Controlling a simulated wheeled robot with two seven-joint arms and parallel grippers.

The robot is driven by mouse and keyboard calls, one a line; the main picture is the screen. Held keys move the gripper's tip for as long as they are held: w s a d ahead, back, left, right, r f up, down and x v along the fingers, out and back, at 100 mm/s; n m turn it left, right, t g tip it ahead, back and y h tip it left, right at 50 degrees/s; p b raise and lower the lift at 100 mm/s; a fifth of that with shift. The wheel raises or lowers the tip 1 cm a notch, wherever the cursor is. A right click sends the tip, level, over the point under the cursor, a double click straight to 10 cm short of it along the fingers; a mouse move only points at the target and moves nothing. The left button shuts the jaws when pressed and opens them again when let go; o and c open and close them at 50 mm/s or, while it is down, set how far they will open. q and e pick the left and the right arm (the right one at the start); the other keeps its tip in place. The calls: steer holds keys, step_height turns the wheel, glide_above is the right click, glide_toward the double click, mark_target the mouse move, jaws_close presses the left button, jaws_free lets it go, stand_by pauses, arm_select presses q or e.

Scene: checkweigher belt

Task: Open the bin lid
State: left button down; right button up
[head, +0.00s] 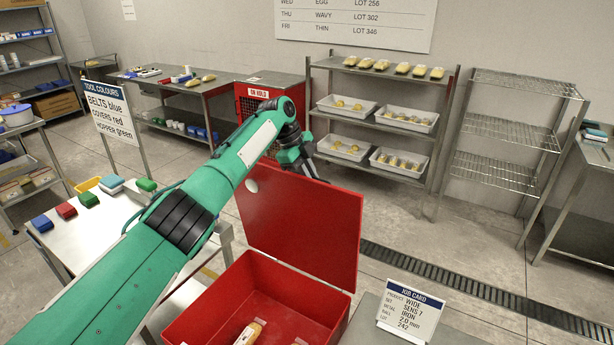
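The red bin (186,326) stands at the lower middle of the head view, its top open. Its red lid (310,230) stands raised at the bin's back edge, roughly upright. My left arm reaches across from the lower left. Its gripper (313,170) is at the lid's top edge in the picture; I cannot tell whether it touches the lid. Its fingers are too small and dark to judge. My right gripper is out of view.
A job card (404,310) stands on a grey surface right of the bin. A white table (75,245) with coloured blocks and a tool colours sign (112,110) are at left. Behind are a red on-hold cage (250,105) and racks with trays (405,115).

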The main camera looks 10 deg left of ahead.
arm_select(q)
steer(key=shift+s+f, duration=0.1)
steer(key=shift+f, duration=0.45)
steer(key=c, duration=1.5)
jaws_free()
steer(key=shift+c, duration=0.2)
steer(key=shift+o, duration=0.4)
steer(key=shift+w, duration=0.35)
steer(key=b+v, duration=0.4)
steer(key=v, duration=0.9)
steer(key=shift+a+r, duration=0.15)
steer(key=shift+r, duration=0.15)
steer(key=shift+w, duration=0.1)
